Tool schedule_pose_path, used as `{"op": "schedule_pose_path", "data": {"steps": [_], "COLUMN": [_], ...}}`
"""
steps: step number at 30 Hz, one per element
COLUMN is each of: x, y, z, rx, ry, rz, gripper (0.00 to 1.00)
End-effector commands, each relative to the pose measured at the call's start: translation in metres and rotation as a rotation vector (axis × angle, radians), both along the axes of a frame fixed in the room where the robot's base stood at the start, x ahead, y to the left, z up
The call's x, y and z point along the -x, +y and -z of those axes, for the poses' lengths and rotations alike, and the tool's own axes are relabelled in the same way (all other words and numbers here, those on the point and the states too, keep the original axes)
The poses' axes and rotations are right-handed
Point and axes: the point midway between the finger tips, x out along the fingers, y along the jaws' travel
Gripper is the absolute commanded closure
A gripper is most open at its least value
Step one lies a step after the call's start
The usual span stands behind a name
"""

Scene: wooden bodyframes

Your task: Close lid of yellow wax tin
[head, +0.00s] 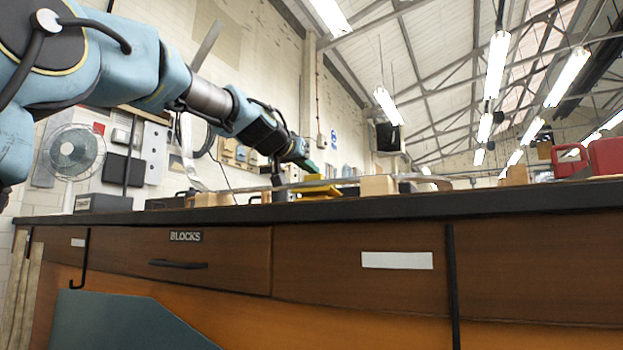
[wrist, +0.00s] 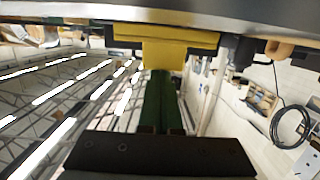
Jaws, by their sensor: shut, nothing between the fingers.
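The yellow wax tin (head: 319,190) sits low on the dark-topped workbench, seen nearly edge-on in the head view. A thin yellow upper part shows above its body, but I cannot tell the lid's exact angle. My gripper (head: 309,168) has green fingers and is just above and behind the tin. In the wrist view, which appears upside down, the yellow tin (wrist: 165,33) is at the top centre. My green fingers (wrist: 160,78) are together and empty, with their tips at or very near its yellow part. I cannot tell whether they touch.
A dark grey box (head: 103,203) is at the left, and a red can (head: 606,156) at the far right. The bench's front edge (head: 400,207) runs across below.

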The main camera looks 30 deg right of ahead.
Motion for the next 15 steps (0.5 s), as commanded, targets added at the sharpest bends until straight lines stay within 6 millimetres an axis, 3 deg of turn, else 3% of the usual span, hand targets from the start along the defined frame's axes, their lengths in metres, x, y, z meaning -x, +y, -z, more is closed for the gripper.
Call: {"op": "schedule_pose_path", "data": {"steps": [3,15], "x": [0.002,0.004], "y": [0.002,0.006], "z": [0.012,0.024], "rx": [0.000,-0.006], "ry": [-0.001,0.004], "rz": [0.000,0.002], "gripper": [1.00,1.00]}}
